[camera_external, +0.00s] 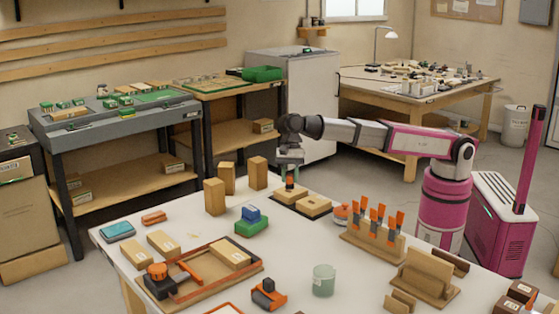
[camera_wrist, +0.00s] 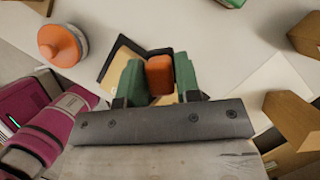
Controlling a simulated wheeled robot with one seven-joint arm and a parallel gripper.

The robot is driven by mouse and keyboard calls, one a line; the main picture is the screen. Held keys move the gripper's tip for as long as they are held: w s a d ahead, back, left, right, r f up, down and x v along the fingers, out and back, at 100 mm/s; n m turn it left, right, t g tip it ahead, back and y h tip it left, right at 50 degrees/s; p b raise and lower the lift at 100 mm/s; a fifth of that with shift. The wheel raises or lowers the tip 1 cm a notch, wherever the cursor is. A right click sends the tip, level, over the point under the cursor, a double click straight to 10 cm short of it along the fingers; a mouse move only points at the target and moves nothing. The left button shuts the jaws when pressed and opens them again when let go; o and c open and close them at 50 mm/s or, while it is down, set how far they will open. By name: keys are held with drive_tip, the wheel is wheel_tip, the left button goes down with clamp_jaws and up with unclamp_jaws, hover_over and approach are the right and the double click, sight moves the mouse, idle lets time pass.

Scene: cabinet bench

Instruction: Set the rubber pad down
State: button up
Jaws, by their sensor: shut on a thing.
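My gripper (camera_wrist: 160,80) has two green fingers shut on a small orange rubber pad (camera_wrist: 160,68). In the external view my gripper (camera_external: 290,163) points down over the white bench, and the orange pad (camera_external: 290,181) shows just below it. Under the pad is a dark-edged wooden holder (camera_external: 313,207) with light wooden blocks; part of it also shows behind the fingers in the wrist view (camera_wrist: 122,62). The pad's lower end is at or just above the holder. I cannot tell whether it touches, and the fingers hide part of it.
Upright wooden blocks (camera_external: 258,172) stand left of the holder. A round orange-topped object (camera_external: 341,212) and a rack of orange-handled tools (camera_external: 372,240) stand to its right. A green and blue block (camera_external: 251,222) and a wooden tray (camera_external: 190,293) lie nearer. Some bare bench surrounds the holder.

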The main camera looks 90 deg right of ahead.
drive_tip(key=w+d+f, duration=0.2)
drive_tip(key=w, duration=0.1)
drive_tip(key=w+d+f, duration=0.2)
drive_tip(key=w, duration=0.1)
drive_tip(key=w+d+f, duration=0.2)
drive_tip(key=w, duration=0.1)
drive_tip(key=shift+w+d+f, duration=0.1)
drive_tip(key=shift+d+f, duration=0.2)
drive_tip(key=shift+f, duration=2.1)
drive_tip(key=shift+f, duration=0.15)
drive_tip(key=o, duration=0.9)
drive_tip(key=v, duration=1.2)
drive_tip(key=shift+r, duration=0.25)
